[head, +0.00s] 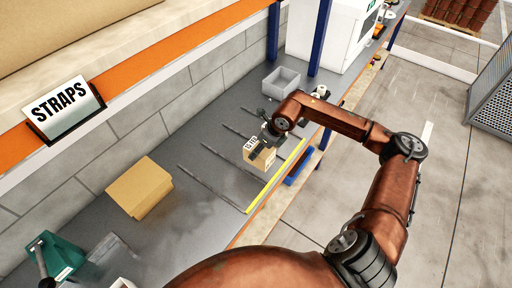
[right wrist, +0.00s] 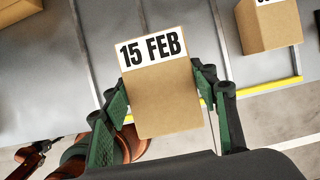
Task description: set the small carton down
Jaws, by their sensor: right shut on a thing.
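The small carton (head: 262,158) is a brown box with a white label. In the right wrist view the carton (right wrist: 163,100) shows its label reading "15 FEB". My right gripper (head: 264,140) is shut on it, with one green finger on each side in the wrist view (right wrist: 160,88). It is over the grey bench top, near the yellow front strip. I cannot tell whether its underside touches the bench. My left gripper is not in view.
Thin dark rails (head: 208,186) divide the grey bench, with free lanes between them. A larger carton (head: 138,188) stands to the left, a grey bin (head: 282,82) at the back. Another labelled carton (right wrist: 268,28) shows in the wrist view. A yellow strip (head: 272,180) edges the bench.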

